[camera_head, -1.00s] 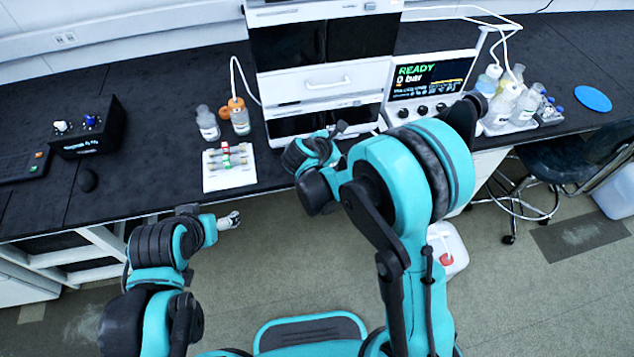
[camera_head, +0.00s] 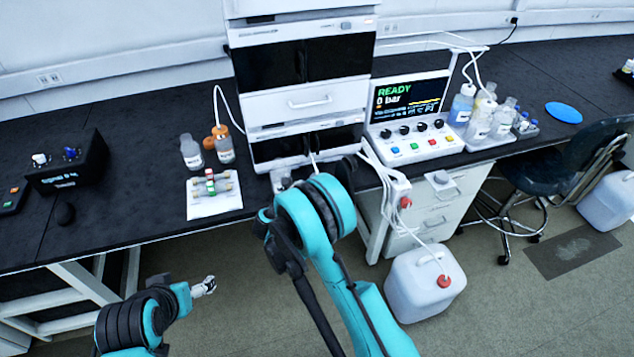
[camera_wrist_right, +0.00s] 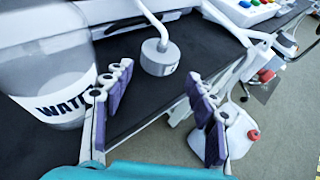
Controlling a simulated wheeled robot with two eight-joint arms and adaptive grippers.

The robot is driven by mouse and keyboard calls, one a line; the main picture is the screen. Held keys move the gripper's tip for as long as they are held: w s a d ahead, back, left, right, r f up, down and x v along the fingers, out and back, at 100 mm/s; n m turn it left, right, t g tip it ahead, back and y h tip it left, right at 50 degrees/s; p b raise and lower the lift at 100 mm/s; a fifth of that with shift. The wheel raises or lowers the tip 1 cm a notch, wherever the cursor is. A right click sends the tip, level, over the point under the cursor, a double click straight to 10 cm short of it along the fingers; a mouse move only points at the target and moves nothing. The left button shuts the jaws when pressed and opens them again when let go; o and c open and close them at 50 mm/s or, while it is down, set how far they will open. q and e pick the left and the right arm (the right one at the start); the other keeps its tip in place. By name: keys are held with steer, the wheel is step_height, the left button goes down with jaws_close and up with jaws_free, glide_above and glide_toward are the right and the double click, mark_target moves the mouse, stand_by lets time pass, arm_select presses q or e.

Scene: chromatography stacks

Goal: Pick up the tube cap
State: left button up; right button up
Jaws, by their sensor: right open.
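The tube cap (camera_wrist_right: 158,57) is a pale grey cylinder with a white tube rising from its top. In the right wrist view it is just beyond my right gripper (camera_wrist_right: 160,82), between the lines of the two purple-padded fingers. The right gripper is open and empty, and its fingertips look apart from the cap. I cannot tell whether the cap touches the black bench. In the head view my right arm hides its gripper, and I cannot make out the cap. My left gripper (camera_head: 204,287) is low, in front of the bench; its jaws are too small to read.
A large bottle labelled "WAT..." (camera_wrist_right: 50,75) stands close to the left finger. The chromatography stack (camera_head: 305,100) and control panel (camera_head: 415,140) stand behind. A white canister (camera_head: 420,295) stands on the floor.

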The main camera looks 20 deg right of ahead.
mark_target(316, 174)
steer(key=x, duration=0.1)
steer(key=b+x, duration=0.1)
steer(key=x, duration=0.1)
steer(key=b+x, duration=0.1)
steer(key=shift+w+d+r, duration=0.15)
steer(key=shift+w+r, duration=0.05)
steer(key=shift+w, duration=0.1)
steer(key=shift+w+d, duration=0.25)
steer(key=shift+w, duration=0.1)
steer(key=c, duration=0.9)
steer(key=shift+c, duration=0.2)
